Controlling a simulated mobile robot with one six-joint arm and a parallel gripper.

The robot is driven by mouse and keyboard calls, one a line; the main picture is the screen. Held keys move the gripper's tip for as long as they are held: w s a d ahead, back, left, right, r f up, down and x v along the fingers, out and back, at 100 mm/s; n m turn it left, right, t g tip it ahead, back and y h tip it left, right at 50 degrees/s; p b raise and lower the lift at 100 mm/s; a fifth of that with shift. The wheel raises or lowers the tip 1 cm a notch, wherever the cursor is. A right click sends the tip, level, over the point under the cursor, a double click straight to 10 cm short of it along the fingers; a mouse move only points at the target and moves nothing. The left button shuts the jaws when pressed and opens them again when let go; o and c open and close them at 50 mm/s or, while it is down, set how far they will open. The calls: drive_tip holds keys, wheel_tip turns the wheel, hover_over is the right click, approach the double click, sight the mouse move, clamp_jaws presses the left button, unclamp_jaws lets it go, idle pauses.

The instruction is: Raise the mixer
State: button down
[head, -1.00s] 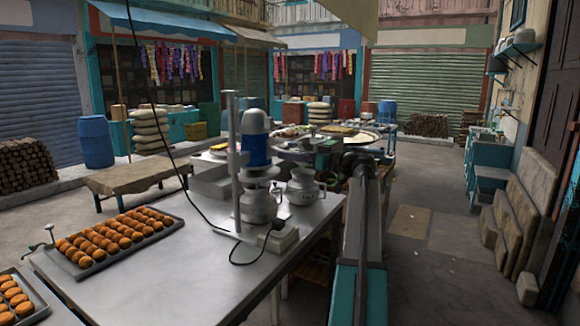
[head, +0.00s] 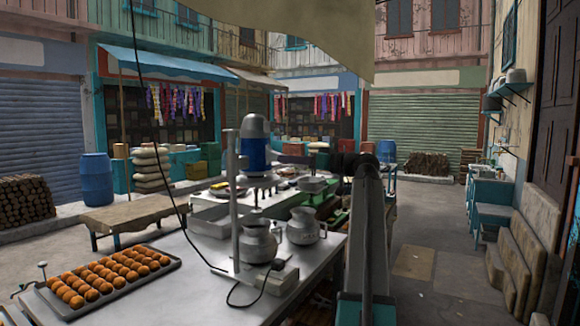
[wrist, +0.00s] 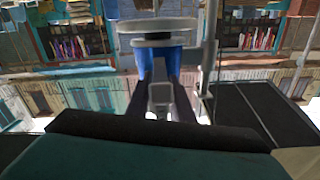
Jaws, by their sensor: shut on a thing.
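The mixer (head: 255,150) has a grey cap, a blue motor body and a pale disc below. It is on an upright metal post, its disc clear above a metal pot (head: 258,243). In the wrist view, the mixer's blue body (wrist: 141,60) and round disc show upside down beyond my gripper (wrist: 162,84). The dark fingers are shut on a grey handle (wrist: 161,98) in front of the mixer. My arm hides the gripper in the head view.
A second metal pot (head: 304,228) stands beside the first on the metal table (head: 190,285). A tray of orange sweets (head: 60,308) lies at left. A black cable hangs past the post. Paved floor is open to the right.

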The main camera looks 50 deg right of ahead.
drive_tip(key=c, duration=1.6)
unclamp_jaws()
drive_tip(key=shift+o, duration=0.2)
drive_tip(key=shift+s, duration=0.1)
drive_tip(key=b+v, duration=0.3)
drive_tip(key=v, duration=1)
drive_tip(key=shift+s+b, duration=0.3)
drive_tip(key=shift+b, duration=0.05)
drive_tip(key=shift+d, duration=0.2)
